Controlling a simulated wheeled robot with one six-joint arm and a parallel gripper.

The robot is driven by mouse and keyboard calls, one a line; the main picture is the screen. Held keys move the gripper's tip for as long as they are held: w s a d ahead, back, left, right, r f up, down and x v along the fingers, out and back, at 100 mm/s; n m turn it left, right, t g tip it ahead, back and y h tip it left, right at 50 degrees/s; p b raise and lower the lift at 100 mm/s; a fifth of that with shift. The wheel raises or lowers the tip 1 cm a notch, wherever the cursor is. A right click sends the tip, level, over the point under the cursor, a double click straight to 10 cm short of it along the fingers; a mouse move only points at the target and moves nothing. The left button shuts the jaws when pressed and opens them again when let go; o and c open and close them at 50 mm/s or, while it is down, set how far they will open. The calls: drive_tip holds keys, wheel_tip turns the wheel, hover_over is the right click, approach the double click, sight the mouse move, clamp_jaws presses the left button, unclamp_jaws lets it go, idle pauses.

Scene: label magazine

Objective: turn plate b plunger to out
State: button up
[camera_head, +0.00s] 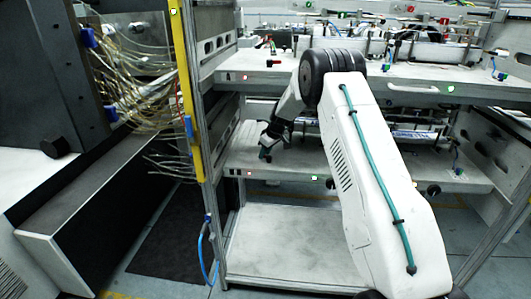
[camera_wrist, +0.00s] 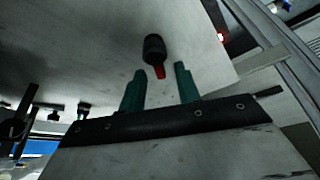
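A black plunger knob with a red pointer (camera_wrist: 154,50) stands on a pale plate (camera_wrist: 75,40) in the wrist view. My gripper (camera_wrist: 159,69) has its two teal fingers apart, with nothing between them. The knob is just beyond the fingertips, roughly in line with the gap, its red end toward me. In the head view my gripper (camera_head: 268,143) is low over the left part of the lower plate (camera_head: 345,165). There the knob cannot be clearly told from the gripper. Another dark knob with a red part (camera_head: 274,62) is on the upper plate (camera_head: 225,66). No plate letter is readable.
A red lamp (camera_head: 250,172) and a green lamp (camera_head: 314,178) are on the lower plate's front edge. A yellow-edged post (camera_head: 186,90) and hanging tubes (camera_head: 140,95) are left of my gripper.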

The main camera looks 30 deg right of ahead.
drive_tip(key=v, duration=0.3)
drive_tip(key=shift+s+d+r, duration=0.1)
drive_tip(key=shift+d+r, duration=0.05)
drive_tip(key=shift+r, duration=0.05)
drive_tip(key=s+d, duration=0.1)
drive_tip(key=s, duration=0.2)
drive_tip(key=s+d, duration=0.2)
drive_tip(key=s, duration=0.2)
drive_tip(key=s+d, duration=0.2)
drive_tip(key=s, duration=0.1)
drive_tip(key=shift+s+d+f, duration=0.15)
drive_tip(key=shift+s+f, duration=0.05)
drive_tip(key=shift+f, duration=0.05)
drive_tip(key=shift+m, duration=0.3)
drive_tip(key=s+a+r+m, duration=0.1)
drive_tip(key=s+a+r, duration=0.6)
drive_tip(key=s, duration=0.8)
drive_tip(key=s+a+r+m+g+h, duration=0.1)
drive_tip(key=s+a+r, duration=0.6)
drive_tip(key=s, duration=0.9)
drive_tip(key=s+a+r+m+g+h, duration=0.1)
drive_tip(key=s+a+r+m, duration=0.2)
drive_tip(key=s+a+r, duration=0.5)
drive_tip(key=s+r, duration=0.2)
drive_tip(key=s, duration=0.6)
